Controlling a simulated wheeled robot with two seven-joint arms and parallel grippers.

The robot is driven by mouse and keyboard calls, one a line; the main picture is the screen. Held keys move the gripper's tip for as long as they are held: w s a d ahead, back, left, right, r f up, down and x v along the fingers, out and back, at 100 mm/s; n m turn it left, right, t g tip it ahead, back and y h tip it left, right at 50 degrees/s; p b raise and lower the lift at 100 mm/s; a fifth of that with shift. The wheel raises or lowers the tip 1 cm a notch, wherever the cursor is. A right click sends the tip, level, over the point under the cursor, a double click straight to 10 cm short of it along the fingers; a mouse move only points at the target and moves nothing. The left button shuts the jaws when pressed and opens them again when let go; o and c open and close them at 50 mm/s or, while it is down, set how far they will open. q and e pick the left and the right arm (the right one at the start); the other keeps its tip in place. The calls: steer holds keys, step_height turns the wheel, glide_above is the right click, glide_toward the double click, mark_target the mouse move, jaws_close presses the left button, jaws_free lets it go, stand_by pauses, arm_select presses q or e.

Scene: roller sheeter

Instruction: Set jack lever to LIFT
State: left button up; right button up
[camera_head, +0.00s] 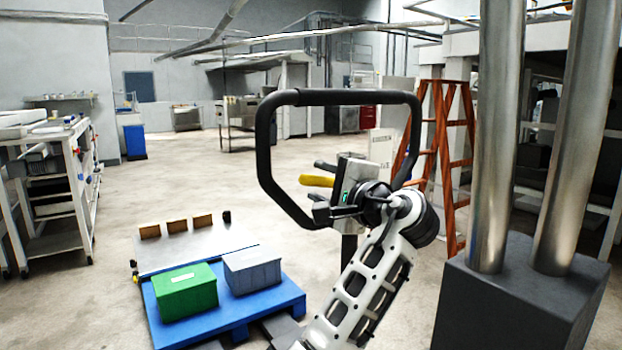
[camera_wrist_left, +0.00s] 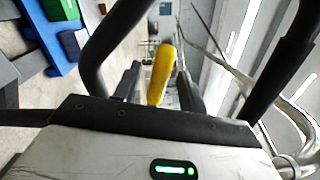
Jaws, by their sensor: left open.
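The yellow jack lever (camera_head: 316,181) sticks out to the left inside the black loop handle (camera_head: 264,150) of the jack. In the left wrist view the lever (camera_wrist_left: 161,74) stands between my two dark fingers. My left gripper (camera_head: 315,188) is open around the lever, with one finger above it and one below it in the head view. The left wrist view shows the same open fingers (camera_wrist_left: 158,68); I cannot tell whether either touches the lever. The lever's base is hidden behind my gripper body. No LIFT marking is readable. My right gripper is not in view.
A blue pallet (camera_head: 237,318) with a green box (camera_head: 185,291) and a grey box (camera_head: 252,270) stands at lower left. An orange ladder (camera_head: 440,150) stands behind the handle at right. A shelf cart (camera_head: 55,190) is at far left. The floor between is clear.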

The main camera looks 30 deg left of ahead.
arm_select(q)
steer(key=shift+x, duration=1.9)
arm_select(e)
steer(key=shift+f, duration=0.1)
